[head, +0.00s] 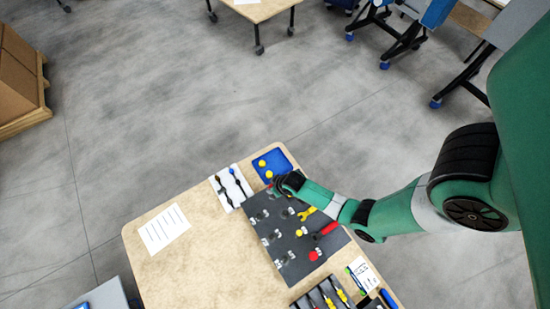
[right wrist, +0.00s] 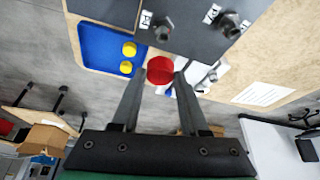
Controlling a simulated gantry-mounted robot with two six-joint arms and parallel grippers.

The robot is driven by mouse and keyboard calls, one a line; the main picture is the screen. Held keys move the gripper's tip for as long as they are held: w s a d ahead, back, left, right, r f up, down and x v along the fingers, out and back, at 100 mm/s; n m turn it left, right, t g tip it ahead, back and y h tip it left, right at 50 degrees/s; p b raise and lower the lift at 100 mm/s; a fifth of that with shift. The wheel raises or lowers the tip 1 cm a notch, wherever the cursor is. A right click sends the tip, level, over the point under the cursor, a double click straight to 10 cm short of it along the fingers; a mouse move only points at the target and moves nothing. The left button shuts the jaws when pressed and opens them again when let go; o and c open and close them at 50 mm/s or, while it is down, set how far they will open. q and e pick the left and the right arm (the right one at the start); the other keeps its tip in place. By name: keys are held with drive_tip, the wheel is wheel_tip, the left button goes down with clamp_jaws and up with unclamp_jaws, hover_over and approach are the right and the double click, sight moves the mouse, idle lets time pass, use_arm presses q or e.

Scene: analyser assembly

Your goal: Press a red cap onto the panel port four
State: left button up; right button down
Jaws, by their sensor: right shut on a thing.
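My right gripper (right wrist: 160,72) is shut on a red cap (right wrist: 160,68), which sits between the fingertips in the right wrist view. In the head view the right gripper (head: 276,187) is over the panel's upper left corner, beside the blue tray. The dark grey panel (head: 268,228) lies on the table and bears several metal ports. In the right wrist view, two labelled ports (right wrist: 163,27) (right wrist: 232,25) show beyond the cap; their labels are hard to read. The held cap appears apart from both. Another red cap (head: 313,256) is at the panel's near side. My left gripper is not in view.
The blue tray (head: 282,158) holds two yellow caps (head: 262,163). A white holder (head: 224,198) with dark cables stands left of it. A tool tray (head: 322,296) is in front. The table's left side is mostly clear.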

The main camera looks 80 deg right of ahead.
drive_tip(key=shift+f, duration=0.2)
wheel_tip(320, 180, down, 4)
drive_tip(key=b, duration=0.4)
drive_tip(key=shift+r, duration=0.15)
drive_tip(key=shift+f+b, duration=0.65)
drive_tip(key=shift+f, duration=0.1)
drive_tip(key=shift+f+b, duration=1)
drive_tip(key=shift+f, duration=0.25)
drive_tip(key=shift+c, duration=1.7)
unclamp_jaws()
drive_tip(key=shift+r, duration=0.1)
